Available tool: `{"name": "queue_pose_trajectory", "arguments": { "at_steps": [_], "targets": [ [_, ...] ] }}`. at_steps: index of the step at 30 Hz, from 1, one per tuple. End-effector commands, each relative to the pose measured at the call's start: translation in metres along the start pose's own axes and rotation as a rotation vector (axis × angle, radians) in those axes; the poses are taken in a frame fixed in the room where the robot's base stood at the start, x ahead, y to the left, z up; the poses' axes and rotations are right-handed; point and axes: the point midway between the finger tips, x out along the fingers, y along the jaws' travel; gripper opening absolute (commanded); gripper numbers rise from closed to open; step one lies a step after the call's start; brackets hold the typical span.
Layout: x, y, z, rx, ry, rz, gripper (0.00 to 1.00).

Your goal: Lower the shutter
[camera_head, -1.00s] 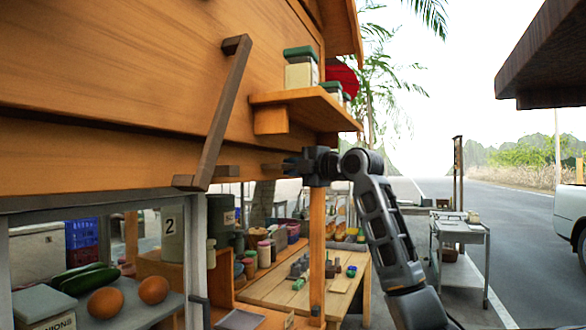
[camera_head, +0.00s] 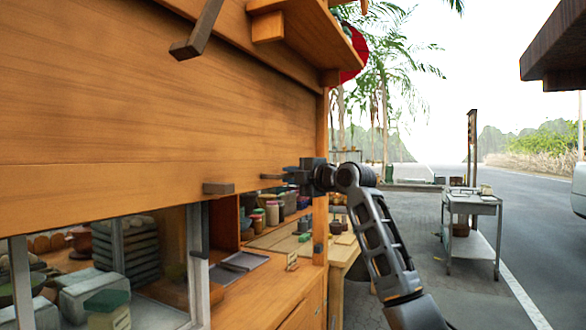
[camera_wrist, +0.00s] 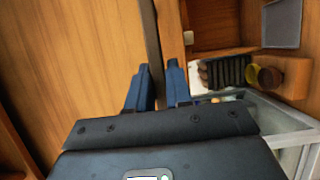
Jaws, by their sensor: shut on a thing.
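The shutter (camera_head: 150,120) is a wide orange wooden panel on the front of the stall, part-way down over the serving opening. Its lower edge sits above the counter (camera_head: 290,285), and the opening shows below it. A small brown handle block (camera_head: 218,188) sticks out near its lower edge. My gripper (camera_head: 284,177) is at a second handle (camera_head: 269,177) near the right end of the lower edge and is shut on it. In the wrist view the blue fingers (camera_wrist: 158,88) stand either side of a dark bar; the exact contact is hidden.
A glass case (camera_head: 195,262) with food stands at the lower left. Jars (camera_head: 271,212) and trays sit inside the opening. A wooden shelf (camera_head: 268,27) juts out above the shutter. A grey metal cart (camera_head: 471,208) stands to the right on open pavement.

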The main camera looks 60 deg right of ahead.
Motion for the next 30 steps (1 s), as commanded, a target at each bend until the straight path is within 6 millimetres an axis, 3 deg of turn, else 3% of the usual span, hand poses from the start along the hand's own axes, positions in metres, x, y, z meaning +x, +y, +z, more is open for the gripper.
{"name": "queue_pose_trajectory", "arguments": {
  "at_steps": [1, 15, 24, 30],
  "targets": [
    [0.0, -0.031, 0.0, 0.003, 0.001, -0.005, 0.0],
    [0.0, -0.174, 0.0, 0.002, 0.0, -0.006, 0.0],
    [0.0, -0.259, 0.0, 0.003, 0.0, -0.005, 0.0],
    [-0.001, -0.302, 0.0, 0.002, 0.001, -0.004, 0.0]
  ]
}}
